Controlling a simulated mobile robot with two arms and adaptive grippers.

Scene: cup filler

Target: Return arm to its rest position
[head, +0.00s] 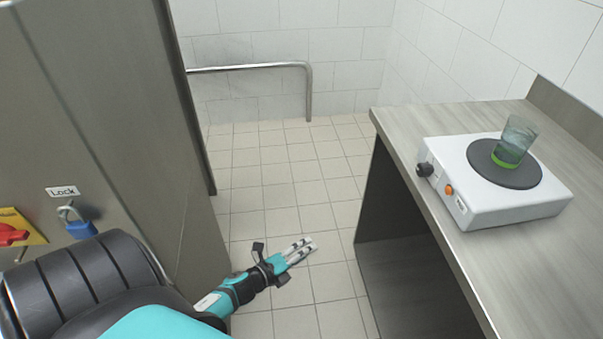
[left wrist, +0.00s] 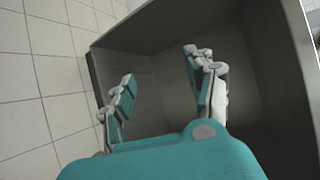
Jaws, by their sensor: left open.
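My left gripper (head: 300,248) is held low over the tiled floor, between the grey cabinet on the left and the bench on the right. It is empty and touches nothing that I can see. In the left wrist view its two teal and grey fingers (left wrist: 160,75) stand apart, open, with the dark inside of an open-fronted steel unit beyond them. A clear cup (head: 516,137) with a green band at its base stands on the dark round plate of a white hot plate device (head: 510,208), well away from the gripper. My right gripper is not in view.
The bench (head: 405,128) with a wooden-looking top stands at the right, its space below open. A grey metal cabinet (head: 130,90) with a blue padlock (head: 80,229) and a red switch (head: 12,234) is at the left. A metal rail (head: 250,67) is on the back wall. The floor (head: 285,165) between is clear.

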